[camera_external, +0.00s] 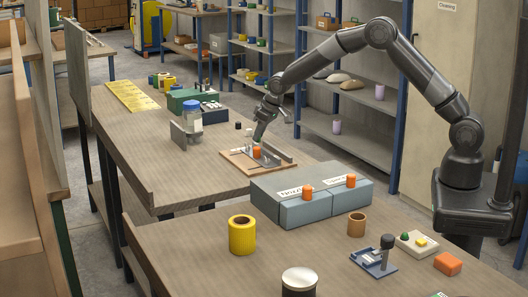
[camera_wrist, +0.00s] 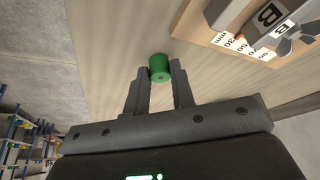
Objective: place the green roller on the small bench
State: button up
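In the external view my gripper (camera_external: 261,132) hangs low over the wooden bench, by a small wooden board (camera_external: 240,158) with an orange piece (camera_external: 257,151). The roller does not show clearly there. Which surface is the small bench is not clear from these frames.
Grey-blue boxes (camera_external: 310,203) with orange knobs stand on the near table, with a yellow roll (camera_external: 242,236) beside them. A blue-capped jar (camera_external: 191,115) stands left of my gripper. In the wrist view a board with a grey block marked B (camera_wrist: 262,22) is at upper right.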

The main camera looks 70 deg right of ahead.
jog(key=o, duration=0.4)
jog(key=shift+r, duration=0.2)
jog(key=s+a+f+v, duration=0.1)
jog(key=s+v, duration=0.1)
jog(key=v, duration=0.9)
jog(key=s+a+f+v, duration=0.1)
jog(key=s+v, duration=0.2)
jog(key=v, duration=0.9)
jog(key=s+a+r, duration=0.1)
jog(key=s+r, duration=0.2)
jog(key=s, duration=0.3)
jog(key=s+a+r, duration=0.2)
jog(key=s+r, duration=0.1)
jog(key=s, duration=0.3)
jog(key=s+a+f+n, duration=0.1)
jog(key=s, duration=1)
jog(key=s+a+f+t, duration=0.1)
jog(key=s, duration=1.1)
jog(key=shift+a+n+y, duration=0.3)
jog(key=shift+a+n, duration=0.1)
jog(key=shift+s+f, duration=0.1)
jog(key=shift+f, duration=0.05)
